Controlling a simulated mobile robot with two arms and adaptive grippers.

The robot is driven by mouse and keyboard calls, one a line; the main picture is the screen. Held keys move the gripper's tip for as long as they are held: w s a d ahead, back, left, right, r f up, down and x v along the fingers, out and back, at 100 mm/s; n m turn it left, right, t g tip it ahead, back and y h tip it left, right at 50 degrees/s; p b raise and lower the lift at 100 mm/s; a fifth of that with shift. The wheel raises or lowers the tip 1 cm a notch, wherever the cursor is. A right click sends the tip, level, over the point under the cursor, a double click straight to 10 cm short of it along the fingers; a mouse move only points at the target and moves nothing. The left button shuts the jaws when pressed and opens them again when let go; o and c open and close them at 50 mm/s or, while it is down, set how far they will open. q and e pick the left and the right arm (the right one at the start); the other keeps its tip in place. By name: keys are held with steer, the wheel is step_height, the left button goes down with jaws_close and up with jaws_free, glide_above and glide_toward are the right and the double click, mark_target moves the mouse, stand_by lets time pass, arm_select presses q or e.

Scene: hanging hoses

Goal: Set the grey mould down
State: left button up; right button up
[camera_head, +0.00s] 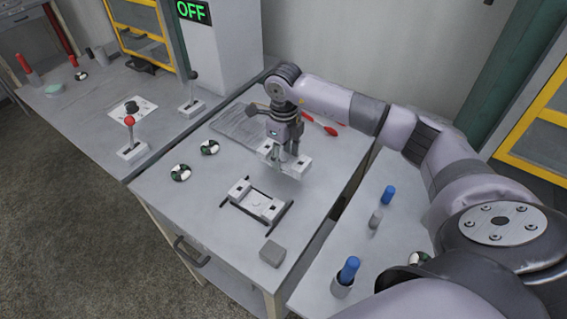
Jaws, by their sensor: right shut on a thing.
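My right gripper (285,150) reaches in from the right and points down over the middle of the work table (215,265). It is shut on the grey mould (302,166), a light grey block with dark square openings. The mould appears to be slightly above the table top, but the gap is hard to judge. The gripper fingers hide its middle. A similar light grey piece (257,204) sits between black rails on the table, nearer the front and apart from the held mould. My left gripper is not in view.
A small grey block (272,253) lies near the front edge. Two round green-and-white parts (180,172) lie at the left. A red-handled tool (330,131) lies behind the gripper. Blue-topped cylinders (347,270) stand at the right. A red-knobbed lever (130,135) stands on the left bench.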

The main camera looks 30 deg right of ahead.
mark_target(284, 159)
step_height(284, 159, down, 4)
steer(key=shift+r+p, duration=0.1)
steer(key=shift+p, duration=0.35)
steer(key=shift+f, duration=0.25)
steer(key=shift+f, duration=0.25)
steer(key=o, duration=1.6)
steer(key=shift+r, duration=0.1)
